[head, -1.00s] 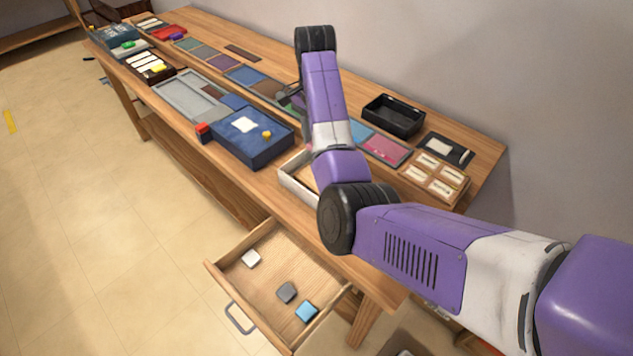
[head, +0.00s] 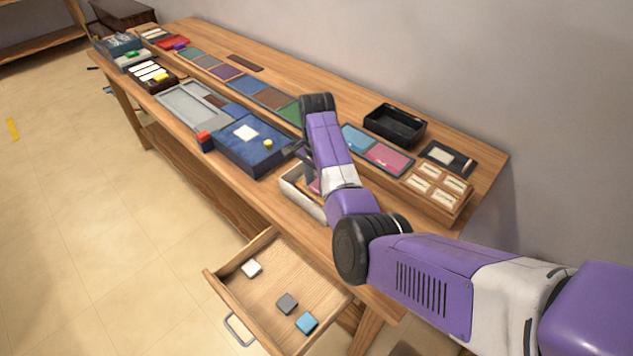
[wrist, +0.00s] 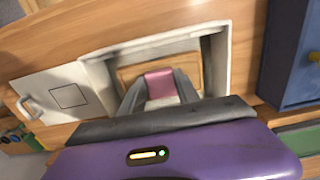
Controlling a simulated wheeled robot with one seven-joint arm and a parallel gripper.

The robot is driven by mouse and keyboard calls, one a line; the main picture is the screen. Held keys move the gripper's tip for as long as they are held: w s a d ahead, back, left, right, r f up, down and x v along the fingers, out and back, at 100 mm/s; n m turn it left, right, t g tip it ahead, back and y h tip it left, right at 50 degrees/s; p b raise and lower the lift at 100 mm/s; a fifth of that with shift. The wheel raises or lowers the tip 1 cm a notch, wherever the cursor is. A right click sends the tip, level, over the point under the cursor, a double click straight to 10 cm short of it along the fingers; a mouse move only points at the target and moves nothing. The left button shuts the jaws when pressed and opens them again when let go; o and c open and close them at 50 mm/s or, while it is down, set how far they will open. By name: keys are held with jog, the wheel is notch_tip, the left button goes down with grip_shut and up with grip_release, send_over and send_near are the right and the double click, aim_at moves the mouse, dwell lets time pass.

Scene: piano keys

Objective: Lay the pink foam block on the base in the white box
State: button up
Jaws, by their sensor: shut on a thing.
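The pink foam block (wrist: 160,84) is between the two grey fingers of my gripper (wrist: 159,92) in the wrist view. The gripper is shut on it. The white box (wrist: 222,62) surrounds the block and fingertips in that view, with a wooden base (wrist: 128,74) behind the block. I cannot tell whether the block touches the base. In the head view the white box (head: 289,185) stands near the table's front edge, and my arm hides part of it. A sliver of pink (head: 316,187) shows there beside my arm.
A white panel with a handle (wrist: 40,97) adjoins the box's left side in the wrist view. A blue box (head: 250,150) stands close by on the table. A black tray (head: 395,125) is farther back. An open drawer (head: 262,300) with three small blocks juts out in front.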

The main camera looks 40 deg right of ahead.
aim_at(317, 186)
jog(key=shift+f, duration=0.15)
jog(key=o, duration=1.3)
notch_tip(317, 186, up, 12)
jog(key=shift+r+p, duration=0.25)
jog(key=shift+p, duration=0.05)
